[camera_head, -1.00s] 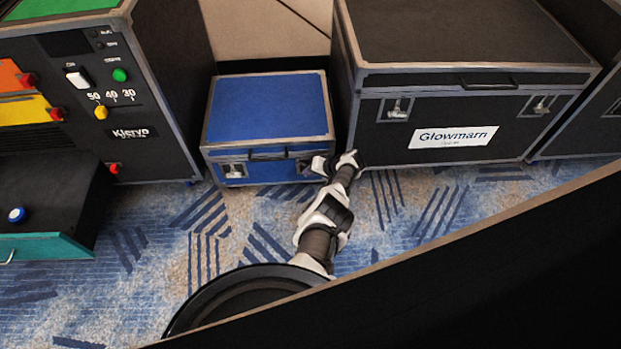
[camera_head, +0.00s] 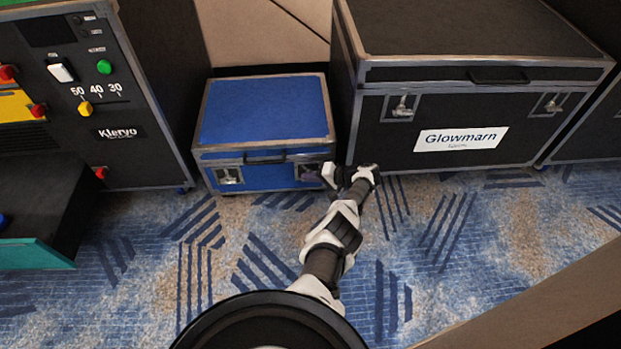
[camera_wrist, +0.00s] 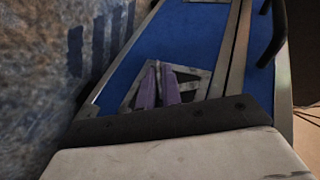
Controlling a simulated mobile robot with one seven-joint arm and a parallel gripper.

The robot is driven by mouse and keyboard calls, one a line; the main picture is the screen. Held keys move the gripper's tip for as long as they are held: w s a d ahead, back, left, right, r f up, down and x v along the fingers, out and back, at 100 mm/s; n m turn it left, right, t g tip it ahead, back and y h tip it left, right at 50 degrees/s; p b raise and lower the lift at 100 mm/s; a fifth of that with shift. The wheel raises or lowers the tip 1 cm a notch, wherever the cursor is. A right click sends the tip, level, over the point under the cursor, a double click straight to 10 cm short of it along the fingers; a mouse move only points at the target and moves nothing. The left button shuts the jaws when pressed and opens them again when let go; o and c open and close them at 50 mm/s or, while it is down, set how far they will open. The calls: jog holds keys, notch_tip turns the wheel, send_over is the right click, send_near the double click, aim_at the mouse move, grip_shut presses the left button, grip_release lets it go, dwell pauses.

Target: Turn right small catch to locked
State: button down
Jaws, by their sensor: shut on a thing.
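The small blue case (camera_head: 265,112) stands on the carpet with its lid down. Its left catch (camera_head: 229,176) is clear to see on the front. Its right catch (camera_head: 306,169) is partly hidden by my gripper (camera_head: 312,175). In the wrist view, the right catch's metal plate (camera_wrist: 194,80) surrounds the purple fingertips of my gripper (camera_wrist: 158,84). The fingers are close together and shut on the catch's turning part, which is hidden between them. I cannot tell the angle of that part.
The large black Glowmarn case (camera_head: 470,110) stands close on the right, and a black Kleryo cabinet (camera_head: 120,160) on the left. An open teal-fronted drawer (camera_head: 38,254) juts out at lower left. Patterned carpet (camera_head: 240,240) is free in front of the blue case.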

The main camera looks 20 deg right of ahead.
jog(key=shift+w+d+r, duration=0.35)
jog(key=shift+w+d, duration=0.05)
jog(key=c, duration=1.6)
grip_release()
jog(key=shift+s+a+f, duration=0.1)
jog(key=shift+s+f, duration=0.05)
jog(key=p+v, duration=0.3)
jog(key=v, duration=1)
jog(key=shift+s+r, duration=0.2)
jog(key=shift+s, duration=0.15)
